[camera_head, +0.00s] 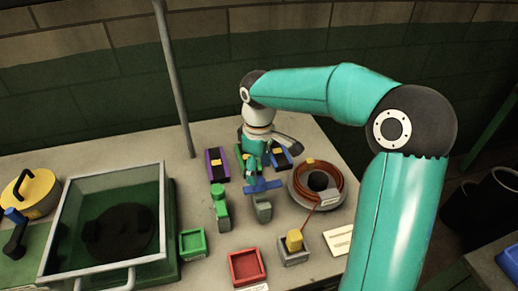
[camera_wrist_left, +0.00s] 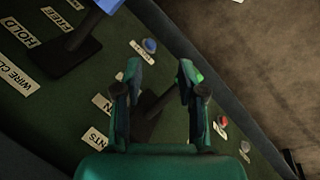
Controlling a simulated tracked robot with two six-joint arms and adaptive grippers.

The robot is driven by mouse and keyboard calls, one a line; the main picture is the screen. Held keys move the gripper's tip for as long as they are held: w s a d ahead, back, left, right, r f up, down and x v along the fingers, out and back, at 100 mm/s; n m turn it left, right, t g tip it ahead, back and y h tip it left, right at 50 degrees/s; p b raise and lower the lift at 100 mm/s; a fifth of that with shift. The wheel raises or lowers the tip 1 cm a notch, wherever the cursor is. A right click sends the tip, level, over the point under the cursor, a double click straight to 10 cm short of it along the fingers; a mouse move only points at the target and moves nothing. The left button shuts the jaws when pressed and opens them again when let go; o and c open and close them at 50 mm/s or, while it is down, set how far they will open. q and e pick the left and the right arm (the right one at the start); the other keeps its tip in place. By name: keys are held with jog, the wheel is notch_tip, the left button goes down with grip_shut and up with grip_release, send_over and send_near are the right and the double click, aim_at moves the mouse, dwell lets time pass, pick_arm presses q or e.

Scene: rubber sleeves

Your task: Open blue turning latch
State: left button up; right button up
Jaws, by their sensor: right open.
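A blue turning latch, a flat blue bar (camera_head: 263,186), sits level on top of a small grey block (camera_head: 263,208) on the bench. My right gripper (camera_head: 256,172) comes down just behind the blue bar with its jaws open. Whether its fingers touch the bar cannot be told, as they overlap it closely in the head view. My left gripper (camera_wrist_left: 160,75) shows only in the left wrist view, open and empty above a dark green panel with white labels. A blue part (camera_wrist_left: 110,5) on a black lever is at that view's top edge.
A similar green-handled block (camera_head: 220,207) stands just left of the latch. A coiled cable reel (camera_head: 333,190) is to the right. Green (camera_head: 192,243) and red (camera_head: 246,267) trays are in front. A glass-walled box (camera_head: 105,222) fills the left. Purple-edged (camera_head: 216,165) and blue-edged (camera_head: 281,158) units flank my right gripper.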

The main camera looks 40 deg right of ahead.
aim_at(259, 181)
notch_tip(259, 181, up, 8)
jog(key=shift+f, duration=0.2)
jog(key=shift+s, duration=0.1)
dwell(0.7)
